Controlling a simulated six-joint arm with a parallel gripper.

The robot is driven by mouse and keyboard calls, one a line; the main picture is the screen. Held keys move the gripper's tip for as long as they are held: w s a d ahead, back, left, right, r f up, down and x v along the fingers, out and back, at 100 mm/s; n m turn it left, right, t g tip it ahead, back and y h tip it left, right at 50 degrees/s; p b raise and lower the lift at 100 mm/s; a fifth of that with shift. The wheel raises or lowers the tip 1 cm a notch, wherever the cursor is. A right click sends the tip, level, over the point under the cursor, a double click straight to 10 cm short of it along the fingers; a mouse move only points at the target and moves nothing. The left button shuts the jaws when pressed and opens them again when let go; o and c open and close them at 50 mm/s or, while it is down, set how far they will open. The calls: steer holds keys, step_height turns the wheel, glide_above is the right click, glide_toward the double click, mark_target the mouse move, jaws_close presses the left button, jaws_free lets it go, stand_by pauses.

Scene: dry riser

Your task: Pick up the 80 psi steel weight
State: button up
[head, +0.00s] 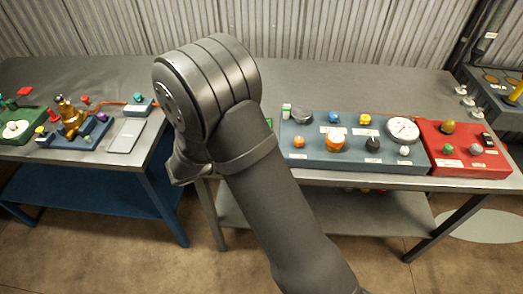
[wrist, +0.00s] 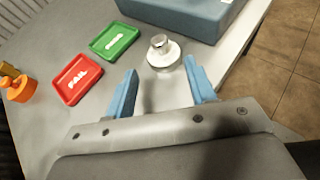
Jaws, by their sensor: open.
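A round, pale silver weight (wrist: 165,57) with a small knob on top stands upright on the grey bench in the wrist view. No psi marking can be read on it, so I cannot tell whether it is the 80 psi one. My gripper (wrist: 161,78) is open, its two blue fingers apart. The weight lies just beyond the fingertips, roughly centred between them, and nothing is held. In the head view my arm hides the gripper and this weight.
A green tray (wrist: 114,39) and a red FAIL tray (wrist: 74,78) lie left of the weight. A blue box (wrist: 185,14) stands close behind it. The bench edge drops to tiled floor at right. The head view shows a blue panel (head: 320,160) and a red panel (head: 445,163).

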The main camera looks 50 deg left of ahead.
steer(key=x, duration=0.7)
steer(key=shift+w+d, duration=0.2)
steer(key=shift+w, duration=0.15)
steer(key=c, duration=0.9)
steer(key=shift+r, duration=0.1)
